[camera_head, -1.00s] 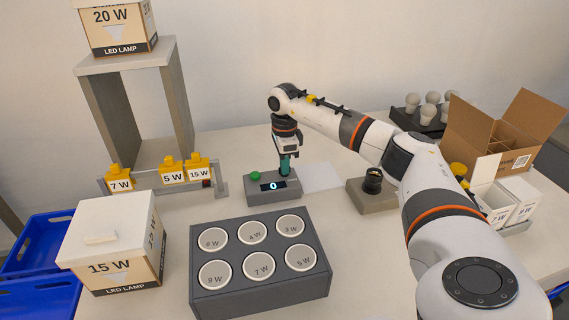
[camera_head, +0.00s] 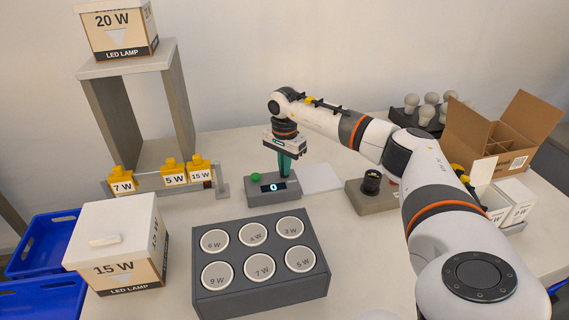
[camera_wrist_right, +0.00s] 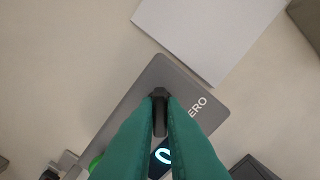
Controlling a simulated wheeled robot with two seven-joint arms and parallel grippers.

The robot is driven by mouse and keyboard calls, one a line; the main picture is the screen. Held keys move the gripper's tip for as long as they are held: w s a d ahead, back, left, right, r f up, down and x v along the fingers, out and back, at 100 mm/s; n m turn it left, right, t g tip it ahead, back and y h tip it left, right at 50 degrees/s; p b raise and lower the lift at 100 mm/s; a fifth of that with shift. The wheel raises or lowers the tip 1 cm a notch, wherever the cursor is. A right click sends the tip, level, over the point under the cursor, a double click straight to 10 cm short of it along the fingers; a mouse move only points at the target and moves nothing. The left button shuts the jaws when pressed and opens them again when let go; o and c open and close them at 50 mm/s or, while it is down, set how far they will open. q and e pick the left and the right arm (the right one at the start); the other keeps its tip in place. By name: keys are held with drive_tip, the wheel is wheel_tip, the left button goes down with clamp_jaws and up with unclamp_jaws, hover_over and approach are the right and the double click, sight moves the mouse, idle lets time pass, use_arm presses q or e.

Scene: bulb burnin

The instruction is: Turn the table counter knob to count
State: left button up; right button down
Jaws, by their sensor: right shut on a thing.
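The table counter (camera_head: 268,202) is a grey box in the middle of the table, with a green button (camera_head: 256,177) and a lit display (camera_head: 274,187) that reads 0. My right gripper (camera_head: 284,174) points down at the counter's right end, its green fingers shut on the knob. In the right wrist view the black bar-shaped knob (camera_wrist_right: 160,118) is between the fingertips (camera_wrist_right: 160,102). The letters "ERO" show on the counter (camera_wrist_right: 190,85) beside it; the fingers hide the rest of the label. My left gripper is not in view.
A dark box with several round labelled lids (camera_head: 262,290) stands in front of the counter. A white sheet (camera_head: 320,178) and a grey block with a black socket (camera_head: 372,200) lie to the right. A lamp rack (camera_head: 222,187) is to the left.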

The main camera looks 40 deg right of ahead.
drive_tip(key=n, duration=0.5)
drive_tip(key=shift+n, duration=2.5)
drive_tip(key=c, duration=1.5)
unclamp_jaws()
drive_tip(key=shift+r, duration=0.1)
wheel_tip(320, 180, up, 12)
drive_tip(key=shift+f, duration=0.1)
